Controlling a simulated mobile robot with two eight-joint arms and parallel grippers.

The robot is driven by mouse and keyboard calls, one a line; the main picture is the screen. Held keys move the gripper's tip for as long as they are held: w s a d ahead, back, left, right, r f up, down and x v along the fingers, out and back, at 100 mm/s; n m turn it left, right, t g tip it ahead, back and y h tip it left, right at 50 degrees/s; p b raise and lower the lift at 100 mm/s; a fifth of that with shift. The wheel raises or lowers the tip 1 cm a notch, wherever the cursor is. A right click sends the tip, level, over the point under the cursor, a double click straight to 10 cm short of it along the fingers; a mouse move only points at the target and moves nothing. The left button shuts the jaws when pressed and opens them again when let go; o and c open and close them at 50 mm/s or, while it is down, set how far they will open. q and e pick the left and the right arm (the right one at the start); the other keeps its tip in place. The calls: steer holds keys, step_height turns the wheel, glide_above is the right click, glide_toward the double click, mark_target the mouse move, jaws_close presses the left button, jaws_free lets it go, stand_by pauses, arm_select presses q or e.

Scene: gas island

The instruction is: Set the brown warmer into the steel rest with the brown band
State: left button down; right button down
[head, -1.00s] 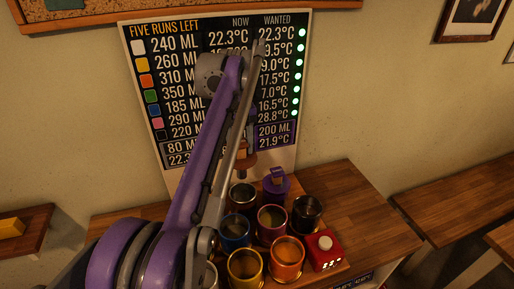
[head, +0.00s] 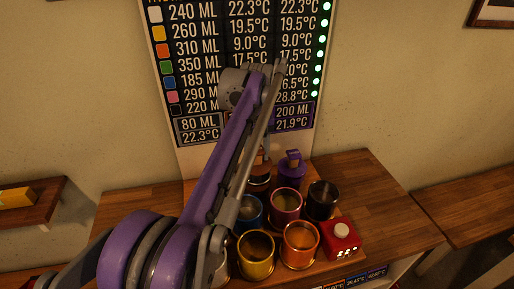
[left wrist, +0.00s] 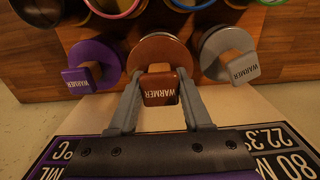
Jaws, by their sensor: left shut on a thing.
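My left gripper (left wrist: 160,90) is shut on the handle of the brown warmer (left wrist: 160,52), one finger on each side. The handle reads "WARMER" and the round copper-brown disc is beyond it. In the head view the brown warmer (head: 262,157) shows partly beside my arm, low at the steel rest (head: 258,184) behind the blue cup. My arm and the warmer hide much of this rest. I cannot tell whether the disc is seated in it, and its band is not clear. My right gripper is not in view.
A purple warmer (head: 291,168) stands close on the right, and a grey warmer (left wrist: 236,62) on the other side. Blue (head: 249,209), pink (head: 286,204), black (head: 323,200), yellow (head: 256,254) and orange (head: 299,243) cups crowd the front. A red timer box (head: 341,238) is at right.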

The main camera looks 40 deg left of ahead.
mark_target(257, 163)
arm_select(q)
steer(key=shift+s+f, duration=0.15)
steer(key=shift+f, duration=0.7)
steer(key=shift+r, duration=0.1)
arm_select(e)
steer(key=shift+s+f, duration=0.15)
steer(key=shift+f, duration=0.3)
arm_select(q)
steer(key=shift+f+b, duration=0.6)
steer(key=shift+f, duration=0.5)
steer(key=shift+c, duration=1.3)
jaws_free()
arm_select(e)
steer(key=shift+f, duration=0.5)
arm_select(q)
step_height(257, 163, up, 11)
steer(key=shift+f+p, duration=0.1)
steer(key=shift+p, duration=0.9)
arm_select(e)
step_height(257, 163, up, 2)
